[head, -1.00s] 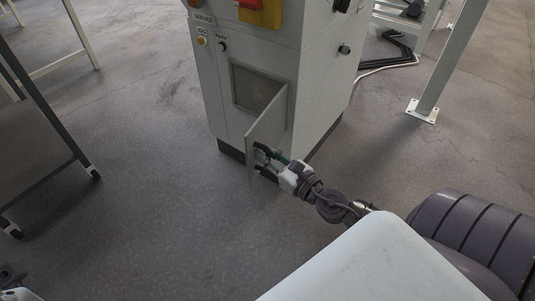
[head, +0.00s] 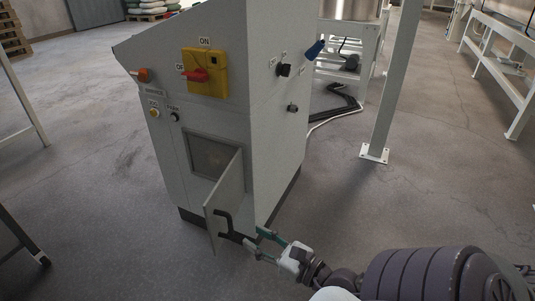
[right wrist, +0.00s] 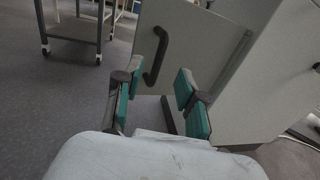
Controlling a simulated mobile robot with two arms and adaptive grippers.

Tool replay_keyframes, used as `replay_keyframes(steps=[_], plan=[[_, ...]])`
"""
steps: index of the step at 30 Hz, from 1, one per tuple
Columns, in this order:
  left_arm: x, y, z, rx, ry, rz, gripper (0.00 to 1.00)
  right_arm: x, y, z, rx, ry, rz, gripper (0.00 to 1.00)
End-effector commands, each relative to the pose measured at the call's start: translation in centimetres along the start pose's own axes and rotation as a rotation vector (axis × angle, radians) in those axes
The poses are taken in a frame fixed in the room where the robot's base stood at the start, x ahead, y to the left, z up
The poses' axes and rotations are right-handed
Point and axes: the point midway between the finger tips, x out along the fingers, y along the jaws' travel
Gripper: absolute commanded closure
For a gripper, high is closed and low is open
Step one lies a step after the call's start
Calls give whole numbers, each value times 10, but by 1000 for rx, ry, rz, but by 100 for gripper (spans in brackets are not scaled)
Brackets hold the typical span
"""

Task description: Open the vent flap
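The vent flap (head: 230,192) is a flat grey panel low on the front of the grey cabinet. It stands swung far out from the square opening (head: 214,156), which has a dark mesh-like panel. A black bar handle (head: 225,224) is on the flap's face, and it also shows in the right wrist view (right wrist: 157,57). My right gripper (head: 254,238) is open and empty, just off the handle. In the right wrist view its teal-padded fingers (right wrist: 151,88) are spread wide, with the handle beyond them. My left gripper is out of view.
The cabinet (head: 278,130) carries a yellow plate with a red switch (head: 196,75) and several small knobs. A white post (head: 390,85) stands to the right, with a cable on the floor (head: 335,115) behind. Floor in front of the cabinet is clear.

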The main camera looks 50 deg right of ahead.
Motion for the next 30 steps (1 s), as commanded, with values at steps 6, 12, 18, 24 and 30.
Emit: replay_keyframes(steps=[6,12,18,24,30], plan=[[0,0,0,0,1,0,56,-24,1,0,1,2,1,61],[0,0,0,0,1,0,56,-27,0,0,2,-2,1,61],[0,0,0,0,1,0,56,-27,0,0,1,-1,0,61],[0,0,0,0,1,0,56,-27,0,0,1,-1,0,61],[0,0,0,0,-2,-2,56,-23,6,-8,135,45,-13,61]])
